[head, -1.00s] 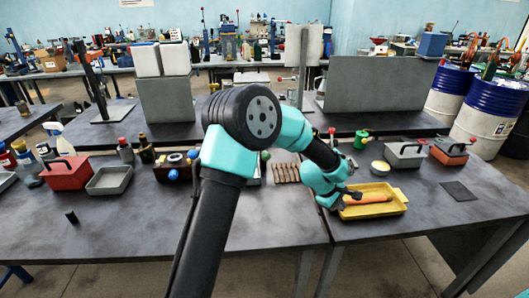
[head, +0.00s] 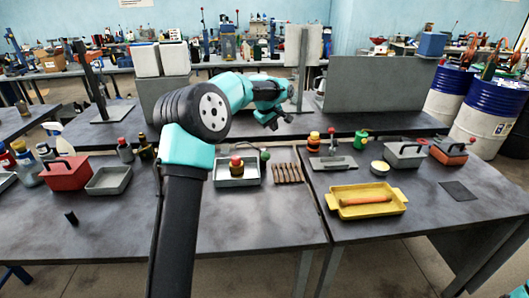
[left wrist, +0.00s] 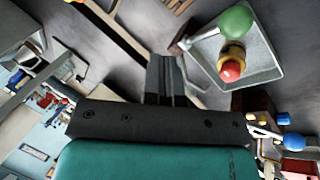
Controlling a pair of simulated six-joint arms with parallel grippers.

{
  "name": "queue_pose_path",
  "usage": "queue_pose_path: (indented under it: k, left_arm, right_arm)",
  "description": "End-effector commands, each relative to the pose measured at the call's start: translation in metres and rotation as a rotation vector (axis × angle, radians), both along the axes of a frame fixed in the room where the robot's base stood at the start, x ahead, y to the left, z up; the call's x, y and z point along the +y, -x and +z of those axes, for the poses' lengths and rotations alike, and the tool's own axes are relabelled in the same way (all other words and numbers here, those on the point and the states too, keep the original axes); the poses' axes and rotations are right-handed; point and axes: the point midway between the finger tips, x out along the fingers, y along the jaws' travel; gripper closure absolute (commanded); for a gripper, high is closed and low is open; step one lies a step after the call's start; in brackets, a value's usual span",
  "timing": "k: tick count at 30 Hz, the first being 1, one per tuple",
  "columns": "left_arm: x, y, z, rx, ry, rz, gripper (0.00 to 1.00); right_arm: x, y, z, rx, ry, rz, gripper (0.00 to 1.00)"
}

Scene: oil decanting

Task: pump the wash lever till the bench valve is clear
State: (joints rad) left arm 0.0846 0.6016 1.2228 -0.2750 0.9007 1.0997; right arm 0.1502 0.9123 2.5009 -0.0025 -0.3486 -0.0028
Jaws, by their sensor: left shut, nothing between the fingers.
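A lever with a green ball end (head: 265,155) stands at the right end of a grey tray (head: 222,183) on the left bench. A small brass valve with a red top (head: 236,166) sits in that tray. In the left wrist view the green ball (left wrist: 237,22) and the red-topped valve (left wrist: 232,62) show at upper right, with the grey tray rim (left wrist: 275,80) around the valve. My left gripper (head: 271,123) is above and behind the tray, apart from the lever. Its fingers (left wrist: 166,78) are shut and empty. My right gripper is not in view.
A yellow tray (head: 372,212) holding an orange rod (head: 366,200) sits on the right bench, near a red-knobbed lever (head: 332,142). Several brown pieces (head: 287,173) lie right of the grey tray. A red toolbox (head: 66,173) stands left. The left bench's front is mostly clear.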

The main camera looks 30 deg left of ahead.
Motion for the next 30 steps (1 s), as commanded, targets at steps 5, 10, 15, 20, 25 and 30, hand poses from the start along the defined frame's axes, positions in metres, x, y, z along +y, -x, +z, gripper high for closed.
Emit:
queue_pose_path:
  k: [5,10,15,20,25,30]
  left_arm:
    - [0.034,0.004,0.021,0.004,-0.054,0.028,1.0]
    - [0.042,0.006,0.026,0.007,-0.069,0.034,1.0]
    - [0.042,0.006,0.025,0.006,-0.068,0.034,1.0]
    - [0.041,0.006,0.024,0.007,-0.068,0.034,1.0]
    - [0.04,0.008,0.018,0.007,-0.067,0.035,1.0]
    - [0.035,0.014,0.003,0.009,-0.066,0.033,1.0]
  right_arm:
    - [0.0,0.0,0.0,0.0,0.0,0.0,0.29]
    - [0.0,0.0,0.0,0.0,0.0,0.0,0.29]
    - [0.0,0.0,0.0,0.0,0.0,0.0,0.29]
    - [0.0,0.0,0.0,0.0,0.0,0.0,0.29]
    - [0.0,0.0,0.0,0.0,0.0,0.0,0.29]
    - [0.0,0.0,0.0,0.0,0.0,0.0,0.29]
